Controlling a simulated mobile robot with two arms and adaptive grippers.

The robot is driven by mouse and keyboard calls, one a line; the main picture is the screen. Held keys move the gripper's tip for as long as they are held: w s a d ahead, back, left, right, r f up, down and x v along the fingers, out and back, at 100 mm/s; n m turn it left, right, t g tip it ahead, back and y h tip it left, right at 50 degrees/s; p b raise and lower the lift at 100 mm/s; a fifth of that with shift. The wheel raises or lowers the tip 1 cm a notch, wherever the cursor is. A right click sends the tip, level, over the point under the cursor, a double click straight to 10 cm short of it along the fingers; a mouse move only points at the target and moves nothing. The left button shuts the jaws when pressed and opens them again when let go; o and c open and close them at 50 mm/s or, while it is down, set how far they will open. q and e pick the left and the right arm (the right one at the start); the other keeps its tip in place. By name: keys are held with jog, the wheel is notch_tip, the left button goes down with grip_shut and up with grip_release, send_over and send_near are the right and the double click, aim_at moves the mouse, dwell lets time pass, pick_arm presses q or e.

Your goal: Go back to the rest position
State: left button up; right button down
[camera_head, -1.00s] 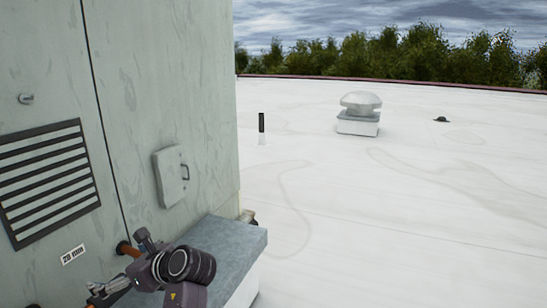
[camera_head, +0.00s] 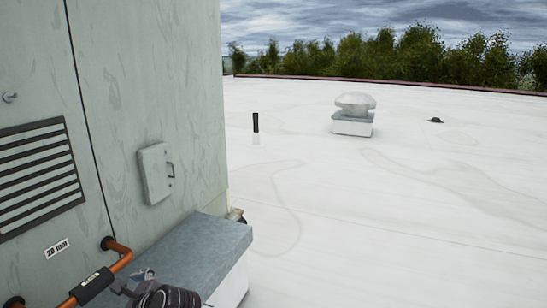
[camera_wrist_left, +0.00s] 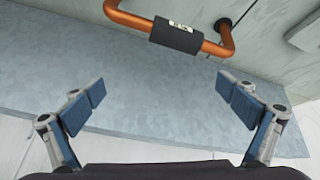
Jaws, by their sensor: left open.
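My left gripper (camera_wrist_left: 164,100) is open in the left wrist view, its two blue-padded fingers wide apart with nothing between them. Beyond the fingertips is an orange pipe handle with a dark sleeve (camera_wrist_left: 175,34), apart from the fingers. In the head view part of my left gripper (camera_head: 142,284) shows at the bottom edge, below the orange handle (camera_head: 120,262) and in front of the grey ledge (camera_head: 190,250). My right gripper is not in view.
The pale green cooler cabinet (camera_head: 110,90) fills the left side, with a louvred vent (camera_head: 38,175) and a small hatch (camera_head: 155,172). A white roof vent (camera_head: 354,112) and a dark post (camera_head: 256,122) stand farther off. The white roof on the right is mostly clear.

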pick_arm(q)
jog(key=s+d+f+n+h, duration=0.3)
jog(key=s+f+n, duration=0.2)
jog(key=s+f, duration=0.2)
jog(key=s+d+f+n+h, duration=0.3)
jog(key=s+d+f+n, duration=0.1)
jog(key=s+f, duration=0.35)
jog(key=s+d+f+n+g+h, duration=0.1)
jog(key=s+d+n+h, duration=0.1)
jog(key=s+d+n, duration=0.4)
jog(key=s+d+n+g+h, duration=0.1)
jog(key=s+d+n+h, duration=0.2)
jog(key=s, duration=0.6)
notch_tip(320, 180, down, 31)
jog(key=s+d+m+g+b, duration=0.1)
jog(key=s+b, duration=0.1)
jog(key=b, duration=0.2)
jog(key=s+a+f+g+b, duration=0.1)
jog(key=s+a+f+b, duration=0.2)
jog(key=s+f, duration=1.4)
notch_tip(320, 180, down, 3)
jog(key=shift+s+r+m+g+y+b, duration=0.15)
jog(key=shift+m+g+y+b, duration=0.15)
jog(key=shift+b, duration=0.1)
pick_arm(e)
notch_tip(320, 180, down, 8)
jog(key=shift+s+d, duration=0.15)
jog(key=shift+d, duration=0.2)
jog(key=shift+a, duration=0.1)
